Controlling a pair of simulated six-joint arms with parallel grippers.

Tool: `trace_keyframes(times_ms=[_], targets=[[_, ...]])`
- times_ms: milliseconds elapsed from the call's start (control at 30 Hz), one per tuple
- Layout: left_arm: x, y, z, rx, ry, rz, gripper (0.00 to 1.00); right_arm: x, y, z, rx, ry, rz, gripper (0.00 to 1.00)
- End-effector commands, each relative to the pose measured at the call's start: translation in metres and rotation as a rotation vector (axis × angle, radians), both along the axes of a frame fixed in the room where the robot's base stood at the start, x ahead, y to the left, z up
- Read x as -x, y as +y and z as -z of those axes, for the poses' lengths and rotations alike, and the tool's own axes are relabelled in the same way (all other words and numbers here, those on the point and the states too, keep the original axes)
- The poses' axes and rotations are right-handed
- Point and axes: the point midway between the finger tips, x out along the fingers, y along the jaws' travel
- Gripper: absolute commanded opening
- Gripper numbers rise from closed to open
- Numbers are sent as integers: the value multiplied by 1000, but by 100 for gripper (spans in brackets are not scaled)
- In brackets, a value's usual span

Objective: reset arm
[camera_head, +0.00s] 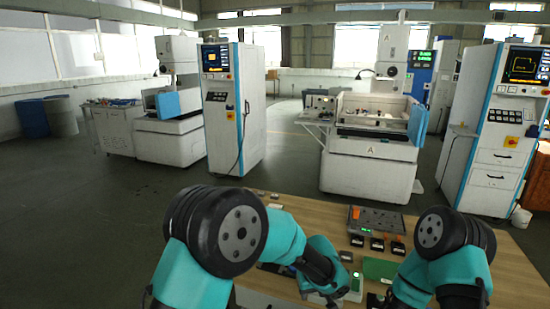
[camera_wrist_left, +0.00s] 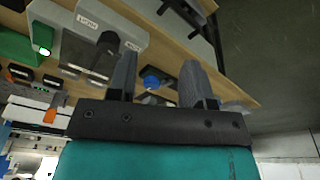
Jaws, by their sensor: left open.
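My left arm, black and teal, comes in from the left in the head view and bends over the wooden table (camera_head: 290,215). Its gripper (camera_head: 333,297) is low in that view, near the bottom edge, and its fingertips are hard to make out there. In the left wrist view the two dark fingers of my left gripper (camera_wrist_left: 160,78) stand apart with nothing held between them. A blue round knob (camera_wrist_left: 151,83) shows beyond the gap. My right arm shows at the lower right of the head view; its gripper is out of view.
A grey tray (camera_head: 376,219) and several small dark boxes lie on the table beside a green mat (camera_head: 380,268). A grey box with a black knob (camera_wrist_left: 128,37) is close to the left fingers. White machines (camera_head: 370,170) stand beyond the table on open floor.

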Motion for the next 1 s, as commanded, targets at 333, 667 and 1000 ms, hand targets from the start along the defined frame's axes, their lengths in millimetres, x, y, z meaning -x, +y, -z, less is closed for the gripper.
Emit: trace_keyframes(times_ms=[333,667,1000], targets=[[45,140,115,206,200,67,46,0,0,0,0,0,0,0],[122,253,180,359,188,46,46,0,0,0,0,0,0,0],[207,337,208,354,109,4,46,0,0,0,0,0,0,0]])
